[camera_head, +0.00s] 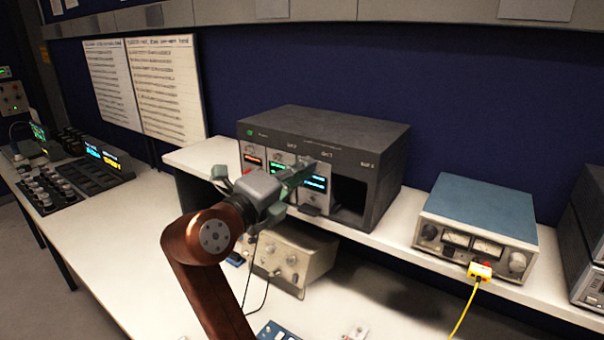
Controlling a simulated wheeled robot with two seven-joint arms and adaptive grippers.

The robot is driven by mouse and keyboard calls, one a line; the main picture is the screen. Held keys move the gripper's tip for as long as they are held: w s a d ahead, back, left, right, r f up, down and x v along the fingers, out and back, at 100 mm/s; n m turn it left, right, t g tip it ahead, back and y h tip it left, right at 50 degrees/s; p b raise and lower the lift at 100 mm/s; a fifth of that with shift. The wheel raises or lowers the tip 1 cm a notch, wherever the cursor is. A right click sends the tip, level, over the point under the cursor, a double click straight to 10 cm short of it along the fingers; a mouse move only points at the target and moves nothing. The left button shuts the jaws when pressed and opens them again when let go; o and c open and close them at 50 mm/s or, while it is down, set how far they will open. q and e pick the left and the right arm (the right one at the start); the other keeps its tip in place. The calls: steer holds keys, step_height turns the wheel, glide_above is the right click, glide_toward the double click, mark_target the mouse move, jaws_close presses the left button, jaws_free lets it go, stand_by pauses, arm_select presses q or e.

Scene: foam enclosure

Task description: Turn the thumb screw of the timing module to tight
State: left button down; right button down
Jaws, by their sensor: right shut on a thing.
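A dark grey rack (385,160) stands on the shelf with several slots. Its modules show a red display (253,159), a green display and a blue display (315,183). My right gripper (306,167) reaches in from the lower left, its fingers at the upper front of the module with the blue display. It is shut on a small part there, which looks like the thumb screw. The fingers hide the screw, so its turn cannot be seen. The module labels are too small to read, so I cannot tell which is the timing module. My left gripper is out of view.
The rack's right slot (349,196) is open and dark. A blue-topped meter unit (478,215) with a yellow plug (480,271) stands to the right. A beige instrument (290,262) sits below the shelf. The bench (110,235) at left is mostly clear.

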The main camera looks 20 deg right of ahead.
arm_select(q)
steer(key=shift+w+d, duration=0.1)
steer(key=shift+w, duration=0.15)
arm_select(e)
steer(key=shift+f, duration=0.15)
steer(key=c, duration=1.9)
jaws_free()
steer(key=shift+d, duration=0.1)
steer(key=v, duration=1.2)
